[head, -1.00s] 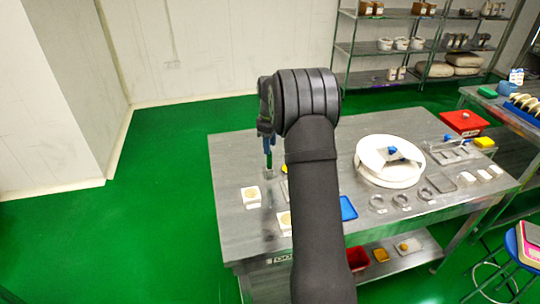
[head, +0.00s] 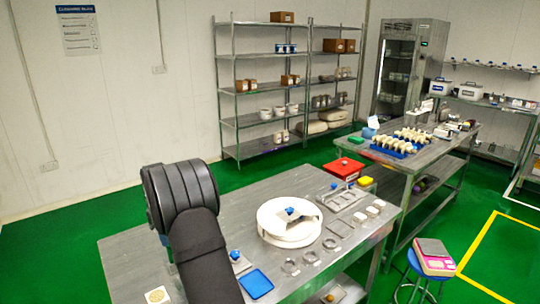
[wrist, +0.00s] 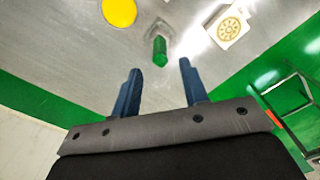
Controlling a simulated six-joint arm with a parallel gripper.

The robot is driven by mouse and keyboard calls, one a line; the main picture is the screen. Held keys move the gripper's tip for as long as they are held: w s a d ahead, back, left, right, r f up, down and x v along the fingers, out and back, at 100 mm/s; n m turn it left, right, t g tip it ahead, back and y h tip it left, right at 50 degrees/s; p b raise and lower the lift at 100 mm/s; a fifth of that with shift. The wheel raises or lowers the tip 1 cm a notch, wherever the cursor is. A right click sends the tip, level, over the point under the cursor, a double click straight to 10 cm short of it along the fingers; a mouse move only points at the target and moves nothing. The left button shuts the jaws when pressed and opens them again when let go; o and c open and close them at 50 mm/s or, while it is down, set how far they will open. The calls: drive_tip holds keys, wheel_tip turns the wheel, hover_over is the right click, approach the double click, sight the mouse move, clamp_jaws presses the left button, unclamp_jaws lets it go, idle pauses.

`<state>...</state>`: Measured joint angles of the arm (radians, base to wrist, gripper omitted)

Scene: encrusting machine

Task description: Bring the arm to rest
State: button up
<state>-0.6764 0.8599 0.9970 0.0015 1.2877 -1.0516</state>
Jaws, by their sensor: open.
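My gripper (wrist: 160,92) shows in the wrist view with its two blue fingers spread apart and nothing between them. A green upright piece (wrist: 160,50) stands on the steel table (wrist: 80,60) beyond the fingertips, apart from them. In the head view my dark arm reaches over the left part of the steel table (head: 130,265). My gripper is hidden there behind the arm.
A yellow round item (wrist: 119,12) and a patterned cream square (wrist: 229,26) lie near the green piece. A stool (head: 420,275) stands right of the table.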

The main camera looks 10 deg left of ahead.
wheel_tip(320, 180, down, 9)
drive_tip(key=shift+r, duration=1.8)
